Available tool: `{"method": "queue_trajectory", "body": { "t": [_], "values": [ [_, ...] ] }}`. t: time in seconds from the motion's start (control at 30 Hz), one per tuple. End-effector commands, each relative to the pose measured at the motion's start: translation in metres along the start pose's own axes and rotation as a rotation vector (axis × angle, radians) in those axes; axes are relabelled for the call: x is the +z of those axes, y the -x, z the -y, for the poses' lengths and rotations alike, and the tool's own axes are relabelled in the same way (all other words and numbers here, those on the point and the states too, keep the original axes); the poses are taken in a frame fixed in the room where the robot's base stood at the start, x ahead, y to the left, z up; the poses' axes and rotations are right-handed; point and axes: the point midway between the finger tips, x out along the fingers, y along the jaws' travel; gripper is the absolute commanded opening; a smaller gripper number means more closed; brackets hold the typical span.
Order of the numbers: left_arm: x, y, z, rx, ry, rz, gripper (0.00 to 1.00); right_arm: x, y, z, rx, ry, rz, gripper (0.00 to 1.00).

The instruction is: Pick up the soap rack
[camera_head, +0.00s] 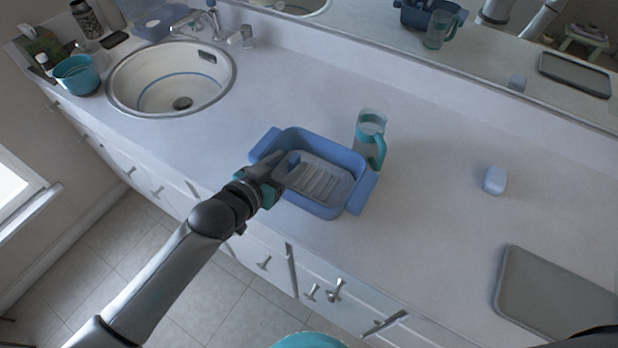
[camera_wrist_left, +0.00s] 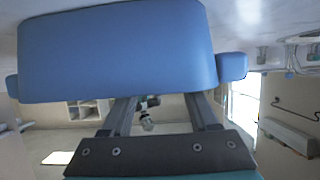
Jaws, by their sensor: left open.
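A blue tub (camera_head: 359,194) with a handle at each end stands on the white counter in the head view. A grey ribbed rack (camera_head: 320,183), which looks like the soap rack, lies inside it. My left gripper (camera_head: 287,168) is open at the tub's left end, over or beside its near-left rim. In the left wrist view a blue wall (camera_wrist_left: 115,50), likely the tub's, fills the top, and the fingertips of my left gripper (camera_wrist_left: 160,97) reach its lower edge. I cannot tell whether they touch it. My right gripper is not in view.
A clear jug with a teal handle (camera_head: 370,138) stands just behind the tub. A pale soap-like block (camera_head: 494,180) and a grey tray (camera_head: 545,295) lie to the right. A sink (camera_head: 130,82) and a teal bowl (camera_head: 78,75) are left. The counter between is clear.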

Motion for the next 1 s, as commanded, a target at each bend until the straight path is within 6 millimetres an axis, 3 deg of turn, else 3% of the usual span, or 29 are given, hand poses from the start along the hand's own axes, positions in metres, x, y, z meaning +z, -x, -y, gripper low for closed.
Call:
{"method": "queue_trajectory", "body": {
  "t": [0.2,0.53,1.0],
  "values": [
    [0.003,-0.028,-0.001,0.0,0.001,-0.001,0.6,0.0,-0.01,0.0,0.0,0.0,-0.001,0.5],
    [0.003,-0.032,-0.001,0.0,0.0,0.0,0.59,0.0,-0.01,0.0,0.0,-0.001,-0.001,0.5],
    [0.003,-0.031,-0.001,0.0,0.0,0.0,0.06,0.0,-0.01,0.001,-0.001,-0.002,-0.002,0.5]
  ]
}}
